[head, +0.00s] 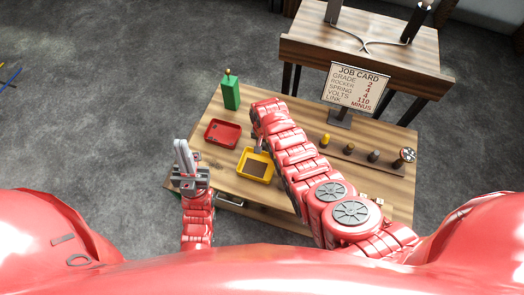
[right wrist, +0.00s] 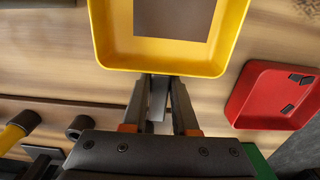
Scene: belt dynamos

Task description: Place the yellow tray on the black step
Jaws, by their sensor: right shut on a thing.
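The yellow tray (head: 255,178) is at the front middle of the wooden table, with a brown patch showing on its floor. In the right wrist view the yellow tray (right wrist: 160,62) fills the top middle. My right gripper (head: 258,148) is shut on the tray's wall at the far side in the head view; its fingers (right wrist: 158,88) meet that rim in the wrist view. I cannot tell whether the tray touches the table. My left gripper (head: 183,148) is at the table's left edge, its fingers close together and empty. I cannot pick out a black step.
A red tray (head: 222,134) lies left of the yellow one, with a green bottle-like block (head: 231,93) behind it. Several small cylinders, one yellow (head: 325,140), stand in a row at right. A job card (head: 356,88) stands behind, before a raised wooden bench (head: 370,58).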

